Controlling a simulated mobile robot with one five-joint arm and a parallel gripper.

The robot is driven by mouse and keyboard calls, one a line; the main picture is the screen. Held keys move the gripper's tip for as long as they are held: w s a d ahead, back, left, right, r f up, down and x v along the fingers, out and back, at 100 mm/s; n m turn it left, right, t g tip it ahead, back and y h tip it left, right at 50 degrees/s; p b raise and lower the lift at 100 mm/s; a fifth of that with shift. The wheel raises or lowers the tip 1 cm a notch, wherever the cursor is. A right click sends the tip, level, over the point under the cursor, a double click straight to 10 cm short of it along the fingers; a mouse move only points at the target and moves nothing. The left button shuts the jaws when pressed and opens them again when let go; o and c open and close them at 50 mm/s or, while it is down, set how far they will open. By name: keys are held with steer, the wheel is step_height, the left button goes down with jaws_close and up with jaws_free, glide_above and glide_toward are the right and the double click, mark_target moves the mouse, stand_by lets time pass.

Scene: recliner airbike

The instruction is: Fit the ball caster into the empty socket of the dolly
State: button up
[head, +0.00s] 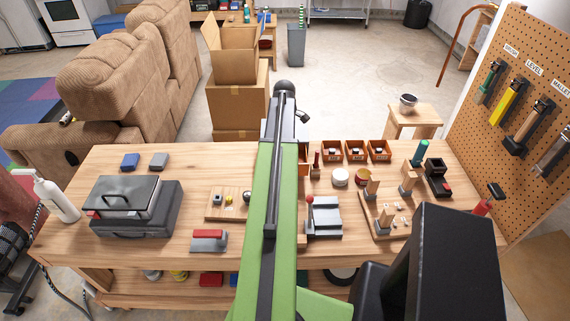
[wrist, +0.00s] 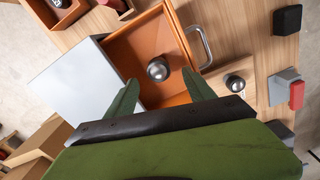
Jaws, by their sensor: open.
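A grey ball caster (wrist: 157,69), a round ball in a short housing, sits inside an open orange drawer (wrist: 150,36) in the wrist view. My gripper (wrist: 160,77) is open above the drawer, with one green finger on each side of the caster. I see no clear contact with it. A wooden board (wrist: 235,68) with a silver ball (wrist: 235,83) lies right of the drawer. The head view shows a small board with balls (head: 214,212) left of my arm; I cannot tell if this is the dolly. No empty socket is clearly visible. My arm hides the drawer in the head view.
A metal handle (wrist: 205,46) is on the drawer's front, and a pale panel (wrist: 75,85) lies at its left. In the head view, a dark case (head: 130,208) stands left on the workbench (head: 180,260). Bins (head: 355,151) and wooden fixtures (head: 383,217) crowd the right.

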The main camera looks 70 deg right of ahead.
step_height(320, 180, down, 5)
steer(key=b, duration=0.5)
steer(key=shift+w+d+f, duration=0.1)
steer(key=shift+f, duration=0.1)
steer(key=shift+r, duration=0.2)
steer(key=shift+c, duration=0.4)
jaws_close()
